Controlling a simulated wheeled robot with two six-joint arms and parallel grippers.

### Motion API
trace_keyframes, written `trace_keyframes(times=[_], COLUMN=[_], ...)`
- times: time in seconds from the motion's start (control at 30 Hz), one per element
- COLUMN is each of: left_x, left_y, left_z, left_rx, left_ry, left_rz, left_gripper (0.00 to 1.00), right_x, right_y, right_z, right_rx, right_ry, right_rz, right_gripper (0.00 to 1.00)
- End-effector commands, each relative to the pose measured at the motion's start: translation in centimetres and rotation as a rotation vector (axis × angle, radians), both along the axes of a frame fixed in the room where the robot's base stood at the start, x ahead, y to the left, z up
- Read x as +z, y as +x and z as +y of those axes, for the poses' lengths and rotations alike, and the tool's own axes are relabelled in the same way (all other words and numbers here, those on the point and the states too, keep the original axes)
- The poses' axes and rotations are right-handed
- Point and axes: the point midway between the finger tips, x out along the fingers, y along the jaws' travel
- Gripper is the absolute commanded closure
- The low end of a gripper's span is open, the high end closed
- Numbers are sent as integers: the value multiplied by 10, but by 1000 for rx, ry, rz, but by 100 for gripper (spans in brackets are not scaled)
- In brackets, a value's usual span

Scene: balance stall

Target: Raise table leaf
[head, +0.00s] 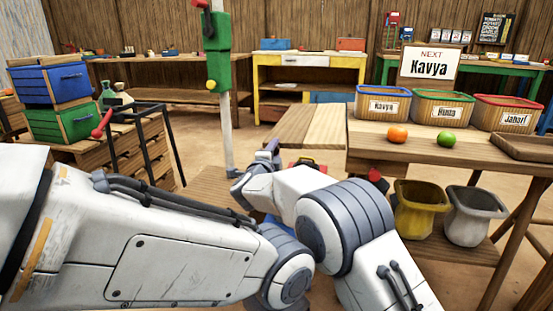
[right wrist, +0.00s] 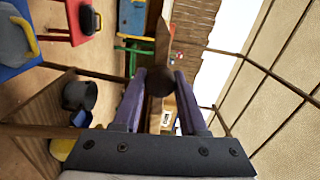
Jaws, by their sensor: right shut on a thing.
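The table leaf (head: 312,125) is a pale plank panel at the left end of the wooden table (head: 440,148). In the head view it lies out flat and looks about level with the tabletop. My right gripper (head: 268,156) is at the leaf's near left corner. In the right wrist view my right gripper (right wrist: 160,88) is shut on a dark round knob (right wrist: 160,80), with a brown wooden edge just beyond it. The knob is hidden in the head view. A red knob (head: 375,175) shows below the table's front edge. My left gripper is not in view.
Three bins stand on the table, including the blue-rimmed one (head: 382,104), near an orange ball (head: 398,134) and green ball (head: 446,139). A yellow bucket (head: 420,208) and grey bucket (head: 473,215) stand below. A green-boxed post (head: 217,60) stands left of the leaf.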

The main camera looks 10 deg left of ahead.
Motion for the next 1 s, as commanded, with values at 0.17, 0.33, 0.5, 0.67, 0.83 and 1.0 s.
trace_keyframes(times=[0.17, 0.33, 0.5, 0.67, 0.83, 1.0], left_x=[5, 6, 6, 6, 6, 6], left_y=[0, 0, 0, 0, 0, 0], left_z=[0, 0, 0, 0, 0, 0], left_rx=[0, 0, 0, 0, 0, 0], left_ry=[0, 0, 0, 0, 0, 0], left_rz=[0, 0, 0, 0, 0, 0], left_gripper=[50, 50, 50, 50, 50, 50], right_x=[18, 23, 25, 26, 27, 24], right_y=[0, 0, 0, 0, 1, 1], right_z=[1, 0, 0, -1, -1, -1], right_rx=[4, 3, 3, 1, 0, -1], right_ry=[62, 90, 98, 99, 99, 97], right_rz=[-8, -8, -9, -11, -12, -8], right_gripper=[100, 100, 100, 100, 31, 30])
